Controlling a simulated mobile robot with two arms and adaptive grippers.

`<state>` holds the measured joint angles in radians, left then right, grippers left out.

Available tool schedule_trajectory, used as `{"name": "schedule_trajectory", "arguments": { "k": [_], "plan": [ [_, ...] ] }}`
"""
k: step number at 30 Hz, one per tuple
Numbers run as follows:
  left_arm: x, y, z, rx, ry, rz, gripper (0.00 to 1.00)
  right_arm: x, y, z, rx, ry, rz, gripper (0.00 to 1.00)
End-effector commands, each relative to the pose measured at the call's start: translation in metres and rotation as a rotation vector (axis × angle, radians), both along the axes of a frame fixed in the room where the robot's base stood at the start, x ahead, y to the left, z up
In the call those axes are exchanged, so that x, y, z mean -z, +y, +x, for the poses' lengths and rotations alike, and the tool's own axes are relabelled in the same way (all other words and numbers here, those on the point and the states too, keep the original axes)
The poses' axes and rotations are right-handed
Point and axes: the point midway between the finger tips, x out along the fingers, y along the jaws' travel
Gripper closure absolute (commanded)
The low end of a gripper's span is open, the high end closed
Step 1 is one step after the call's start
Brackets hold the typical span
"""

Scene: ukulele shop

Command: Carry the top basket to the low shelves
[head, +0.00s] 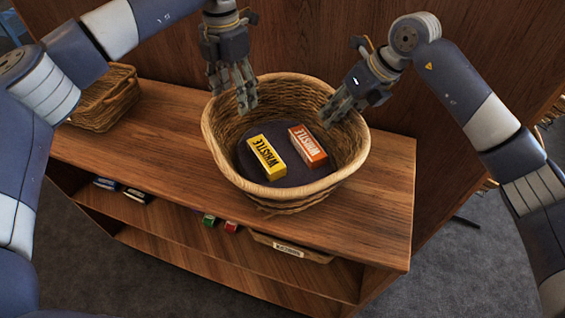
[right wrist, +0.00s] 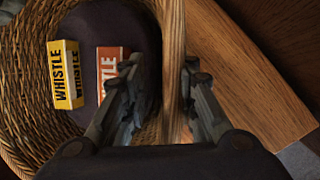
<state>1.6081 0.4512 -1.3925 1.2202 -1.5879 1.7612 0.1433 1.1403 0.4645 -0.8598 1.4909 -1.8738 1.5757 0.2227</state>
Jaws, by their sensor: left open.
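A large round wicker basket (head: 222,146) stands on top of the wooden shelf unit. A yellow Whistle box (head: 266,158) and an orange Whistle box (head: 307,146) lie on its dark lining. My left gripper (head: 243,100) is open at the basket's back left rim, pointing down; whether it touches is unclear. My right gripper (head: 335,112) is at the back right rim. In the right wrist view its fingers (right wrist: 160,75) are apart, one inside the basket and one outside, with the rim (right wrist: 174,60) between them and a gap on the inner side.
A smaller wicker basket (head: 107,103) sits at the left end of the unit's top (head: 160,135). The lower shelves (head: 180,233) hold small red and green boxes, dark items and a labelled low basket (head: 291,250). A wooden panel rises behind. Grey floor is clear in front.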

Motion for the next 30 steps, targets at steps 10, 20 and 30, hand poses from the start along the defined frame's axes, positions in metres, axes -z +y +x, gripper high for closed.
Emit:
{"name": "schedule_trajectory", "arguments": {
  "k": [10, 20, 30],
  "plan": [
    [-0.026, 0.001, 0.001, -0.002, -0.004, -0.001, 0.4, 0.0, -0.001, 0.0, 0.001, 0.001, -0.001, 0.74],
    [-0.094, 0.001, 0.001, 0.001, -0.002, -0.002, 0.4, 0.0, -0.001, 0.0, 0.001, 0.001, -0.001, 0.74],
    [-0.119, 0.001, 0.001, 0.002, 0.0, -0.002, 0.4, 0.0, -0.001, 0.0, 0.001, 0.001, -0.001, 0.74]
  ]
}}
